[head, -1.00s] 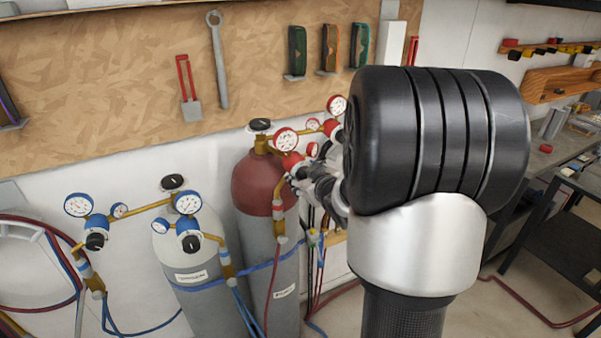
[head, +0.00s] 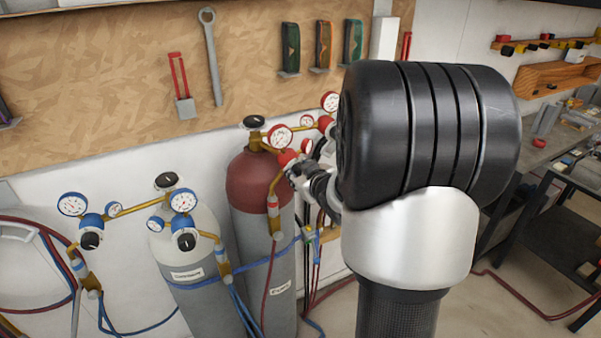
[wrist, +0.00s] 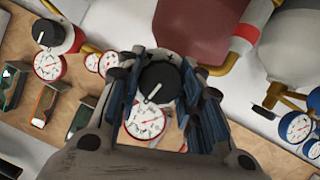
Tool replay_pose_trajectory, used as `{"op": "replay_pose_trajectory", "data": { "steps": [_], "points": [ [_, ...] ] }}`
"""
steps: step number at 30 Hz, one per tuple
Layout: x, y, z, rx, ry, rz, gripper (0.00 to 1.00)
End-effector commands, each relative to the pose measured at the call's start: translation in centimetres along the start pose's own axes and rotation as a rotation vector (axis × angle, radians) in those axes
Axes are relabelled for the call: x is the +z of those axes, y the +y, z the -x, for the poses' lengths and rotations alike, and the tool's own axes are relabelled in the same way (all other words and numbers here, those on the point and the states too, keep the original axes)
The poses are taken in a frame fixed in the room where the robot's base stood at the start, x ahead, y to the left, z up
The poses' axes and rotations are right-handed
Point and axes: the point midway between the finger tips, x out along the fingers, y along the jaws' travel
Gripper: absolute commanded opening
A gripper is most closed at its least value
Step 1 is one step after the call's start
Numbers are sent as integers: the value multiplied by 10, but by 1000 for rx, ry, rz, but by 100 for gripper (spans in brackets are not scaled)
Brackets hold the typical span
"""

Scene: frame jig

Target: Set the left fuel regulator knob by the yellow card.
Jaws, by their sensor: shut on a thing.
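Part of a red-rimmed gauge (wrist: 145,122) shows between the fingers. I cannot make out a yellow card in either view.
A second red regulator (wrist: 47,33) sits close by, with its gauge and knob. The red cylinder (head: 250,184) and the grey cylinder (head: 190,250) with blue regulators (head: 183,223) stand at the wall. Hoses hang below. Tools hang on the wooden board (head: 110,70) behind.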

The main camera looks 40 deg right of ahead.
Motion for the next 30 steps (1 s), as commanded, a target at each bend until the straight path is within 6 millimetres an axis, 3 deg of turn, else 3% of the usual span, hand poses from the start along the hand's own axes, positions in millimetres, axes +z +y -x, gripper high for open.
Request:
{"op": "replay_pose_trajectory", "data": {
  "steps": [11,30],
  "points": [
    [-4,2,2,-48,-3,-116,10],
    [-3,4,1,-271,-1,-655,10]
  ]
}}
